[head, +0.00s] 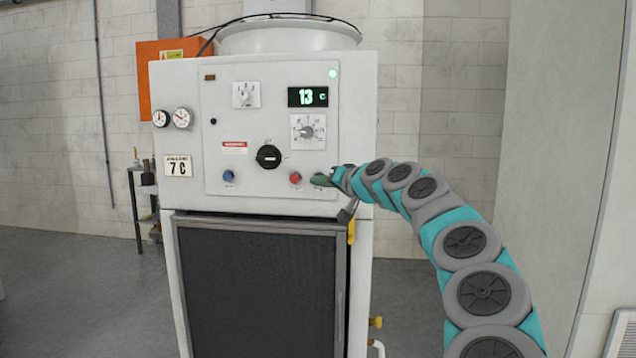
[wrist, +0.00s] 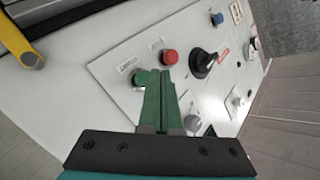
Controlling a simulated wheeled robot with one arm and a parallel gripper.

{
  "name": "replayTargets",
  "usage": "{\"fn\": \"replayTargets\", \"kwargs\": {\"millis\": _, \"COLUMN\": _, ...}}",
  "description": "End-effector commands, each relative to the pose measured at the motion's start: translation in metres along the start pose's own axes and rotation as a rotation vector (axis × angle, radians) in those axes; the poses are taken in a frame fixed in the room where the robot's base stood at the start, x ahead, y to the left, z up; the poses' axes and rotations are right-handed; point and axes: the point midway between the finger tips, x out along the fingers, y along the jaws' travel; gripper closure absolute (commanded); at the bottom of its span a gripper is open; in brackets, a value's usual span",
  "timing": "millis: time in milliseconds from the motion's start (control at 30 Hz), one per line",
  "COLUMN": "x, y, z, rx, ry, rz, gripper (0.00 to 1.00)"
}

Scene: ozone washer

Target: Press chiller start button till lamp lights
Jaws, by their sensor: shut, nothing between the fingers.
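The chiller (head: 262,130) is a white cabinet with a control panel on its upper front. A round lamp (head: 333,73) at the panel's top right glows green. My gripper (head: 320,180) is at the panel's lower right, just right of the red button (head: 295,178). Its green fingers (wrist: 157,72) are shut and empty, with the tips beside or over the green button. I cannot tell whether they touch or press it.
A black rotary switch (head: 269,156) and a blue button (head: 228,176) sit left of the red button. The green display (head: 308,97) reads 13 °C. A dark grille door (head: 258,285) lies below, with a yellow part (head: 351,232) at its right edge.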

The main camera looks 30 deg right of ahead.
Motion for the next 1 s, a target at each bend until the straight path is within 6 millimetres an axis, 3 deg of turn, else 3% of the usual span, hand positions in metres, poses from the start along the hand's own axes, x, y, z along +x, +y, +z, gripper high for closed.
{"fn": "replayTargets", "kwargs": {"millis": 500, "x": -0.031, "y": -0.021, "z": 0.024, "rx": -0.002, "ry": 0.001, "rz": 0.000, "gripper": 1.00}}
{"fn": "replayTargets", "kwargs": {"millis": 1000, "x": -0.034, "y": -0.024, "z": 0.024, "rx": -0.001, "ry": 0.001, "rz": 0.001, "gripper": 1.00}}
